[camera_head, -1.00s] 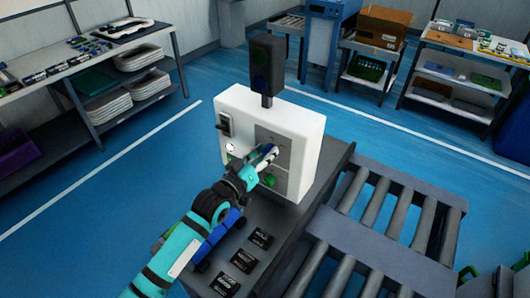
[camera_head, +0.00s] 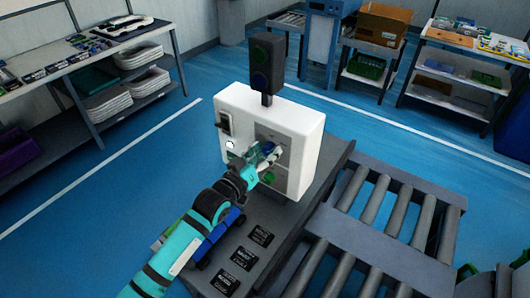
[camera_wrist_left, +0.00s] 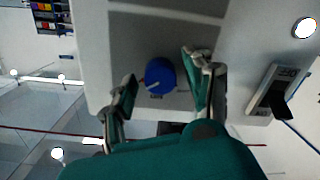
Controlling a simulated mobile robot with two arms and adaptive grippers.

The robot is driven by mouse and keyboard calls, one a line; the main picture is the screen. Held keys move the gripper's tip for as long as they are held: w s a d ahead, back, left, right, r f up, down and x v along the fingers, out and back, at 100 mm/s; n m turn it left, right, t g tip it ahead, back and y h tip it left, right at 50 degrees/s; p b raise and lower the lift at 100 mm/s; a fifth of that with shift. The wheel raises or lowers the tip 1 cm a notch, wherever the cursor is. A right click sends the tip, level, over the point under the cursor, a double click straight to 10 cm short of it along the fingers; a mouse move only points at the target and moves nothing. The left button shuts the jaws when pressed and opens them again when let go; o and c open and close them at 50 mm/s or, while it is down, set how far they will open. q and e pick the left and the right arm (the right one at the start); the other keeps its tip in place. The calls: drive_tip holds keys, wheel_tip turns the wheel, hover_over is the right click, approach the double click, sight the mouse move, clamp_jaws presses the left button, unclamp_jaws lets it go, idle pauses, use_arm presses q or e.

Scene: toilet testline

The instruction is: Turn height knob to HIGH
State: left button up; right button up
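The white control box (camera_head: 235,106) stands on a dark bench and has a grey panel on its front. A round blue knob (camera_wrist_left: 160,76) with a white pointer line sits on that panel in the left wrist view. Small lettering by the knob is too small to read. My left gripper (camera_head: 272,152) is at the panel in the head view. In the left wrist view its two fingers (camera_wrist_left: 164,82) are spread on either side of the knob, with visible gaps. The knob is largely hidden by the gripper in the head view. My right gripper is not in view.
A dark signal light (camera_head: 266,65) stands on top of the box. A black switch (camera_head: 223,124) and a round white button (camera_head: 230,144) are on the box's left part. A green button (camera_head: 268,178) is below my gripper. A roller conveyor (camera_head: 385,205) lies to the right.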

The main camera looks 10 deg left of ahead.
use_arm(q)
drive_tip(key=shift+s+a, duration=0.1)
drive_tip(key=shift+s, duration=0.05)
drive_tip(key=v, duration=1.1)
drive_tip(key=shift+s, duration=0.3)
drive_tip(key=shift+a, duration=0.15)
